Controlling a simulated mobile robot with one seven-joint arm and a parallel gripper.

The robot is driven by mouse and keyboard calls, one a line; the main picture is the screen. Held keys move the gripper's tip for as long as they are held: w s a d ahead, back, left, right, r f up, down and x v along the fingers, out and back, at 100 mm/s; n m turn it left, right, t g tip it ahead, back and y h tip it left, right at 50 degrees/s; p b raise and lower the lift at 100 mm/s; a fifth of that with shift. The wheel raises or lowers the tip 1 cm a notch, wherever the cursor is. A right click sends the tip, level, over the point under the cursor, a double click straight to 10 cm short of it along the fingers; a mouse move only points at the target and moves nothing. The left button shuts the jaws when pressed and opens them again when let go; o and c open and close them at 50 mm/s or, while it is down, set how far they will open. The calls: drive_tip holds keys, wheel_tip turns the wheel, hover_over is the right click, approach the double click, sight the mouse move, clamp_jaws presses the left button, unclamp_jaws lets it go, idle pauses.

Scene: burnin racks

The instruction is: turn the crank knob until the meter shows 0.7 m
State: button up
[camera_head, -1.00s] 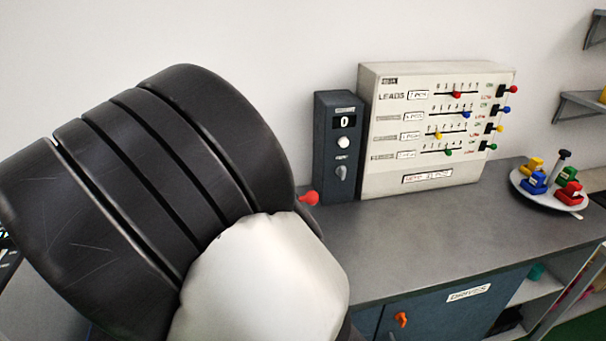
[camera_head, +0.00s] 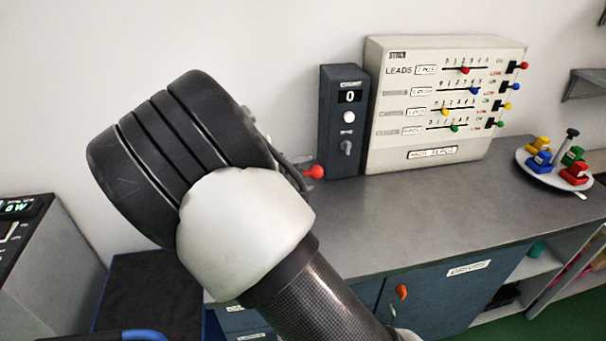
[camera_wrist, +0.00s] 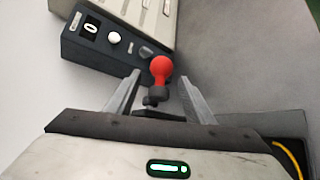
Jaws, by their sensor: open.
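The red crank knob (camera_head: 315,172) shows at the counter's left end, just right of my arm, which hides its mount. In the wrist view the red knob (camera_wrist: 161,68) sits on a dark stem between the two fingers of my gripper (camera_wrist: 160,82). The fingers are open, with a gap on both sides of it; contact is not visible. A dark box (camera_head: 338,155) behind it has a small display (camera_head: 350,96) reading 0, a white button and a grey switch. The display also shows 0 in the wrist view (camera_wrist: 91,28). No reading in metres is legible.
A cream LEADS panel (camera_head: 448,80) with coloured sliders stands right of the dark box. A white plate (camera_head: 530,170) with coloured blocks lies farther right. The grey counter (camera_head: 420,205) between is clear. A device with a lit display (camera_head: 20,207) stands at the left.

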drive_tip(key=c, duration=1.1)
drive_tip(key=shift+s+f+b, duration=0.15)
drive_tip(key=shift+f+b, duration=0.55)
drive_tip(key=shift+s+f+b, duration=0.1)
drive_tip(key=shift+f+b, duration=0.55)
drive_tip(key=shift+w+a+f+b, duration=0.1)
drive_tip(key=shift+w+f+b, duration=0.05)
drive_tip(key=shift+f+b, duration=0.5)
drive_tip(key=shift+w+f+b, duration=0.15)
drive_tip(key=shift+f+b, duration=0.45)
drive_tip(key=shift+f, duration=0.05)
